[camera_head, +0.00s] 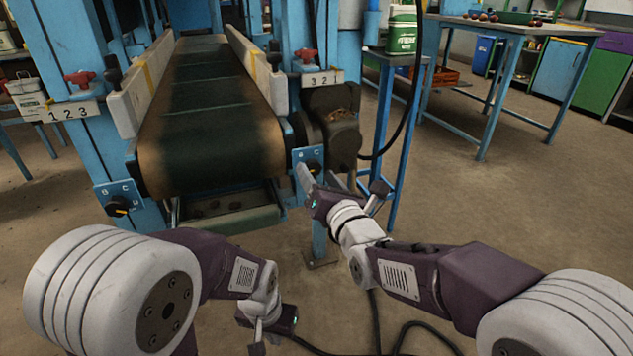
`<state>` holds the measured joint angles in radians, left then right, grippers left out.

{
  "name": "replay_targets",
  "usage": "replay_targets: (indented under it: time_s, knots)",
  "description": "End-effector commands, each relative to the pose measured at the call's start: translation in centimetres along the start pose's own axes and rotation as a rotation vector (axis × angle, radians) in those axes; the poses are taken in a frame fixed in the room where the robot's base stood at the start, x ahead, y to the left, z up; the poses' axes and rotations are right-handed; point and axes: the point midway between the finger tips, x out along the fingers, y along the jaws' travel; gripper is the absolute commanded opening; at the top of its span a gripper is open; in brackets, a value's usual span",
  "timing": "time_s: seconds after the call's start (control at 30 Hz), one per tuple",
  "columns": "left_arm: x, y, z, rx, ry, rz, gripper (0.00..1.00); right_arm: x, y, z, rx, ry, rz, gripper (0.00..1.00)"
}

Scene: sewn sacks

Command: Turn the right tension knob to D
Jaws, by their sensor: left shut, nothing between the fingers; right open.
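The right tension knob (313,167) is on a small blue plate (307,155) on the conveyor's right front post. A finger of my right gripper partly covers it; the letter C shows, but where the knob points is hard to tell. My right gripper (340,180) is open, one finger at the knob and the other off to the right near the blue stand's leg. Whether the finger touches the knob is unclear. My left gripper (258,346) is shut and empty, low in the picture, well away from the knob.
A left knob (119,205) sits on a lettered plate on the left post. The conveyor belt (208,125) stands between the posts, with a motor housing (335,125) above and right of the right plate. Black cables (410,330) lie on the floor.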

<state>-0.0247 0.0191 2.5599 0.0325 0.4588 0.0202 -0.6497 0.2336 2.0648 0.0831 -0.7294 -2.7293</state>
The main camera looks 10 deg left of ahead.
Motion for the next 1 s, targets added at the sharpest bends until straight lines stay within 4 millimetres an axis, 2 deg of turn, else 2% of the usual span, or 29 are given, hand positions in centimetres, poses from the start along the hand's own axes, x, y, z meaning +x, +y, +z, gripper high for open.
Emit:
replay_targets:
  time_s: [0.13,0.37,0.57,0.6,1.0]
  knots:
    - [0.52,-0.01,0.06,0.000,0.000,0.000,0.00,1.09,-0.03,-0.03,0.000,-0.001,0.000,0.57]
    - [0.44,-0.01,0.05,0.000,0.000,0.000,0.00,1.17,0.01,0.07,0.000,0.000,0.000,0.57]
    - [0.44,-0.01,0.04,0.000,0.000,0.000,0.00,1.16,0.01,0.06,0.000,0.000,0.000,0.04]
    - [0.44,-0.01,0.04,0.000,0.000,0.000,0.00,1.15,0.01,0.06,0.000,0.000,0.000,0.00]
    - [0.21,0.00,0.02,0.000,0.000,0.000,0.00,1.14,0.03,0.10,0.090,0.000,0.000,0.00]
